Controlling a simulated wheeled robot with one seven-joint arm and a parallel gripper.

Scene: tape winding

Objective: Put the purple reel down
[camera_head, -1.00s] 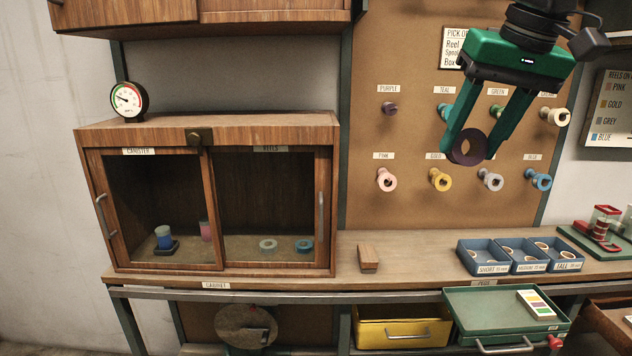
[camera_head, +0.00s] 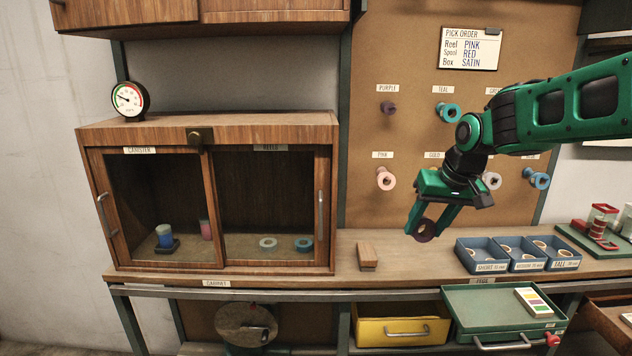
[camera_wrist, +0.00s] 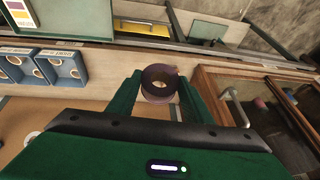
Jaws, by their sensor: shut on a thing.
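The purple reel (camera_head: 425,230) is a dark purple ring between the fingertips of my gripper (camera_head: 432,222). My gripper is shut on it and holds it above the workbench (camera_head: 400,268), between the wooden block and the blue trays. In the wrist view the reel (camera_wrist: 159,84) sits between the two green fingers, its hole facing the camera. The board peg under the PURPLE label (camera_head: 388,107) carries no large reel, only a small dark purple end. How high the reel is above the bench is hard to tell.
A wooden block (camera_head: 367,256) lies on the bench left of my gripper. Blue peg trays (camera_head: 484,262) stand to the right. The cabinet (camera_head: 210,270) is at the left, with a canister and reels inside. A green drawer (camera_head: 490,310) and yellow drawer (camera_head: 400,328) stick out below.

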